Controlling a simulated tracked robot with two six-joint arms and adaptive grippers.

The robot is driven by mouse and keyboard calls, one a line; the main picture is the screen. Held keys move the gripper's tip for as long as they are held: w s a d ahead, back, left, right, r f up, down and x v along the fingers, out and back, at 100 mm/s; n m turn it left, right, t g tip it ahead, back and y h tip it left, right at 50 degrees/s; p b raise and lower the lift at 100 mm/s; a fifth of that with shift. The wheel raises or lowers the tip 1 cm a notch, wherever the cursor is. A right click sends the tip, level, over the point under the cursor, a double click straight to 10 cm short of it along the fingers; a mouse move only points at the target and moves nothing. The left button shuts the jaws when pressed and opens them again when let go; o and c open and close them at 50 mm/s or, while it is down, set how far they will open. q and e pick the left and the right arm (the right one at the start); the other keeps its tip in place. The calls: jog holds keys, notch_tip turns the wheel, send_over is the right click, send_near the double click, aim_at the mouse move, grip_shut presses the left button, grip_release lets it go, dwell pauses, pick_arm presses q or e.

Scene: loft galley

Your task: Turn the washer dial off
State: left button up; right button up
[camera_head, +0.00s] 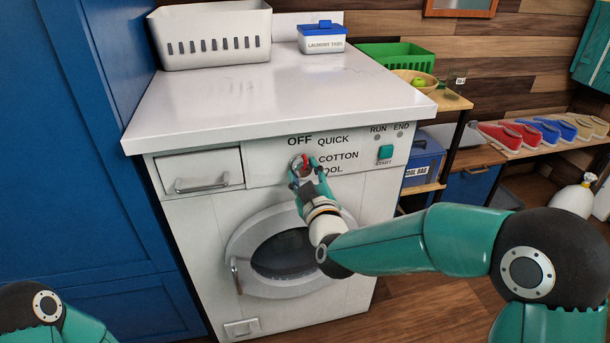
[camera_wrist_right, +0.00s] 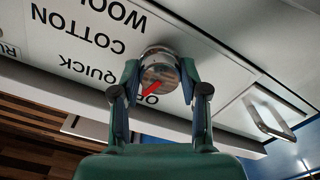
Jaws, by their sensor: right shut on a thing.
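The washer dial (camera_head: 297,163) is a round silver knob with a red pointer, on the white washer's front panel below the printed OFF. It also shows in the right wrist view (camera_wrist_right: 160,66), where the red pointer slants to the lower left, toward the partly covered OFF label. My right gripper (camera_head: 302,168) is shut on the dial, with one finger on either side of it in the right wrist view (camera_wrist_right: 158,92). The labels QUICK, COTTON and WOOL run beside the dial; the gripper partly covers WOOL in the head view. My left gripper is out of view.
The detergent drawer (camera_head: 201,171) is left of the dial and the teal start button (camera_head: 385,152) right of it. The round door (camera_head: 286,252) is below. A white basket (camera_head: 212,35) and a laundry tabs box (camera_head: 321,38) stand on the worktop. A blue cabinet (camera_head: 75,150) borders the left.

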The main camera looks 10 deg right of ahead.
jog(key=shift+n, duration=1.6)
jog(key=o, duration=1.1)
jog(key=shift+o, duration=0.2)
jog(key=shift+s, duration=0.1)
jog(key=s, duration=1.1)
jog(key=shift+s+d, duration=0.4)
jog(key=shift+d, duration=0.05)
